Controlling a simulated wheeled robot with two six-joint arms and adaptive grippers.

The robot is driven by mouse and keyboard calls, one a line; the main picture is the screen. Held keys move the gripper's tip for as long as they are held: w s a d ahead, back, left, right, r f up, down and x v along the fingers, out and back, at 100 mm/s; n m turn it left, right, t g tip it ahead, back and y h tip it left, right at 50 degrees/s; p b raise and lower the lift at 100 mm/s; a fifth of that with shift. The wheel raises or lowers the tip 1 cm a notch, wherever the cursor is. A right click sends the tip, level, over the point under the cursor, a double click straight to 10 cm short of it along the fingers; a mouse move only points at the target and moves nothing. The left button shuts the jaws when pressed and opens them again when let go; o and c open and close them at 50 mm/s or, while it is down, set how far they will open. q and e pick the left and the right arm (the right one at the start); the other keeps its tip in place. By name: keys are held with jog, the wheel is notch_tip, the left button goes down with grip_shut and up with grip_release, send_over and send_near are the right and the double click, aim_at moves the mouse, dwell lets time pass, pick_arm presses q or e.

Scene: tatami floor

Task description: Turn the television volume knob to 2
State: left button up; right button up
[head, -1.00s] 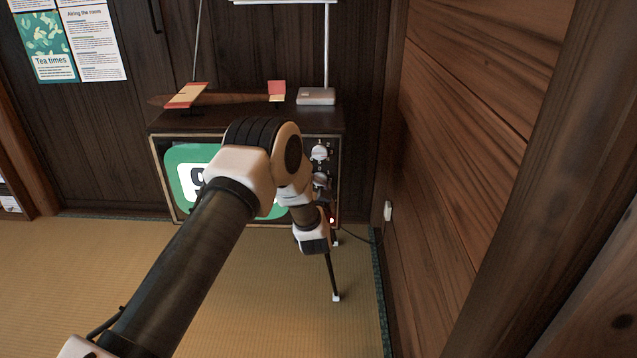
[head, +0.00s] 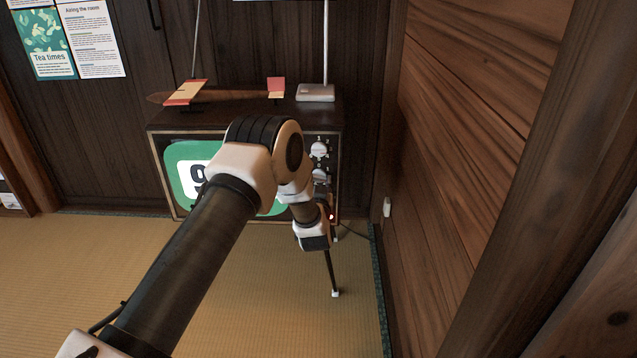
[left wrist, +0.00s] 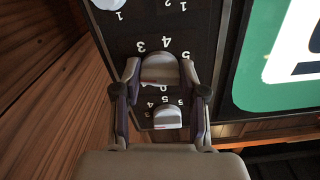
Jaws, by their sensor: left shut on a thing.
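The television (head: 175,135) stands against the back wall, with a green screen (head: 185,158) partly hidden by my left arm. Its dark control panel has a pale upper knob (head: 319,149) and another knob (head: 321,175) below it. In the left wrist view, my left gripper (left wrist: 159,70) is shut on a pale rounded knob (left wrist: 160,67), one finger on each side. Printed numbers, including 3, 4 and 5, surround it. A smaller pale knob (left wrist: 167,117) shows nearer the palm. I cannot tell the held knob's exact setting. My right gripper is not in view.
A wooden model plane (head: 235,95) and a small grey box (head: 315,92) rest on the television. A wooden wall (head: 470,110) with an outlet (head: 387,207) stands close at the right. The tatami (head: 90,265) at the left is clear.

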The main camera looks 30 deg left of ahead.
pick_arm(q)
jog(key=o, duration=1.1)
jog(key=shift+f, duration=0.1)
jog(key=shift+o, duration=0.2)
jog(key=v, duration=1.2)
jog(key=shift+s, duration=0.1)
